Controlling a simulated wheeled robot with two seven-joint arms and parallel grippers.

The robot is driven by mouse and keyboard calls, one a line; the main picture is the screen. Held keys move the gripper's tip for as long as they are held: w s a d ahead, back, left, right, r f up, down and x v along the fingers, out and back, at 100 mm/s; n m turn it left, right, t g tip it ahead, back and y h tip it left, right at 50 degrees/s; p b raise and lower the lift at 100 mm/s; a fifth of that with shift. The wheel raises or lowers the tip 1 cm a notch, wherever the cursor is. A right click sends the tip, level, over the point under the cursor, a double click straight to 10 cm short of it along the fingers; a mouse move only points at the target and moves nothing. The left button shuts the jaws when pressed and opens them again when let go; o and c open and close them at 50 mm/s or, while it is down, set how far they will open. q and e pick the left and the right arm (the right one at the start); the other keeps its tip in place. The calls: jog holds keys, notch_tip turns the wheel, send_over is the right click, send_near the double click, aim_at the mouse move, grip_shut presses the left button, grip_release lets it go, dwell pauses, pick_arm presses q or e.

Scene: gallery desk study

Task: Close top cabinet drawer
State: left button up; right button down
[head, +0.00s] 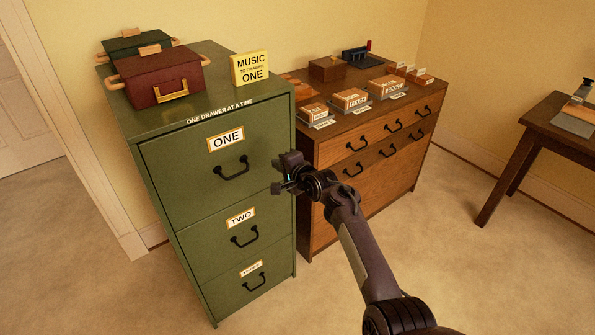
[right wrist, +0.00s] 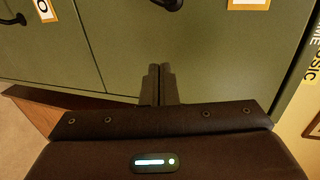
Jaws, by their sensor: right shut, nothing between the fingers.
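The green cabinet (head: 178,225) has three drawers in a column, labelled ONE, TWO and a smaller lowest label. The top drawer (head: 190,183) has a black handle (head: 232,168) and looks about flush with the cabinet front; a small gap cannot be ruled out. My right gripper (head: 280,174) is at the right side of the top drawer's front, right of its handle. In the right wrist view its fingers (right wrist: 160,75) are shut and empty, pointing at the green front, with part of the top drawer's handle (right wrist: 170,4) beyond. Contact cannot be told. My left gripper is not in view.
A red box (head: 158,82), a green box (head: 135,43) and a yellow sign (head: 250,68) stand on the cabinet. A wooden chest (head: 405,170) with labelled blocks on top stands close on the right. A dark table (head: 545,125) is at far right. Carpet in front is clear.

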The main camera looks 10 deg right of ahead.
jog(key=v, duration=0.8)
jog(key=s+d+f+n+g+h, duration=0.1)
jog(key=s+f+n+g, duration=0.1)
jog(key=s+f, duration=0.75)
jog(key=s+f+n+g+h, duration=0.15)
jog(key=s+f, duration=0.25)
jog(key=f, duration=1)
jog(key=s+d+f+n+g, duration=0.1)
jog(key=s+f+n+g, duration=0.2)
jog(key=s+f, duration=0.65)
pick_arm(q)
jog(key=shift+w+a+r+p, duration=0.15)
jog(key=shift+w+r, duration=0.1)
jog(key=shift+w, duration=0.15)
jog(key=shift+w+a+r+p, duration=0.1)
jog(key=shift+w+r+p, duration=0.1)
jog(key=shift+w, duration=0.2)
pick_arm(e)
jog(key=s+d+f+n+g+h, duration=0.1)
jog(key=s+d+f+n+g, duration=0.1)
jog(key=s+f, duration=0.5)
jog(key=s+d+f+n+g+h, duration=0.1)
jog(key=s+d+f+n, duration=0.2)
jog(key=s, duration=1.5)
jog(key=s+d+f+n+g+h, duration=0.2)
jog(key=s+d+f+n, duration=0.1)
jog(key=s+f, duration=0.8)
jog(key=shift+s+d+n+g, duration=0.35)
jog(key=shift+s+d, duration=0.15)
jog(key=shift+s, duration=0.15)
